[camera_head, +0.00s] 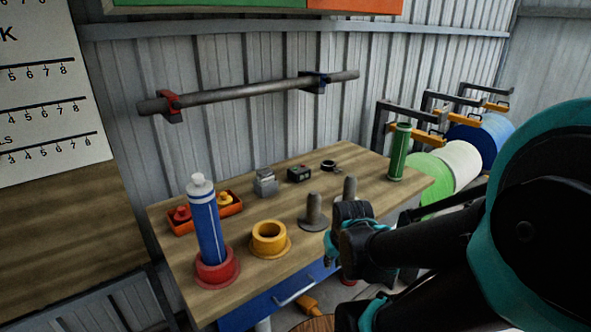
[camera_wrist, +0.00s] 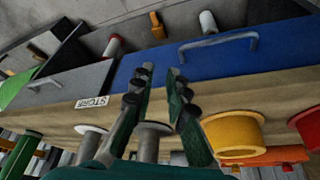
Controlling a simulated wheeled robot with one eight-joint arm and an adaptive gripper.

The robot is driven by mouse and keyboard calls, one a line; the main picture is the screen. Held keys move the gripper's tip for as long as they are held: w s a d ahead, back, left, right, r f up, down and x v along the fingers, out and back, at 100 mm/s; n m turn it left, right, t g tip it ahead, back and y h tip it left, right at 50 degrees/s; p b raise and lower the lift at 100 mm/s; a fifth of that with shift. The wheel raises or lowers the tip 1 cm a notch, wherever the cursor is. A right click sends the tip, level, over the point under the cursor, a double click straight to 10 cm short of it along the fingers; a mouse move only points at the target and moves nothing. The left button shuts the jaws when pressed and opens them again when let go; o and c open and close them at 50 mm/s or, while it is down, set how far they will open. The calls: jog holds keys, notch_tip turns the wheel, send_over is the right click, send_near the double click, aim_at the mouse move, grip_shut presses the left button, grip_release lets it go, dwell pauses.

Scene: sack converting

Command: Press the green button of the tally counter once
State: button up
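A small black box (camera_head: 299,174) with a red spot on its face stands at the back of the wooden table; it looks like the tally counter. Its green button is too small to make out. A grey metal device (camera_head: 265,183) stands to its left. My gripper (camera_head: 343,235) is near the table's front right edge, well apart from the box, and my arm partly hides it. In the wrist view my gripper (camera_wrist: 161,72) has its two fingers apart with nothing held between them. The black box does not show in the wrist view.
Grey pegs (camera_head: 313,212) stand between my gripper and the box. A yellow ring (camera_head: 269,238), a blue cylinder (camera_head: 207,228) in a red base, and an orange tray (camera_head: 226,208) are on the left. A green roll (camera_head: 399,152) stands at the right. A blue drawer (camera_wrist: 220,62) is below the tabletop.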

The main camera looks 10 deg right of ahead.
grip_shut()
dwell(1.1)
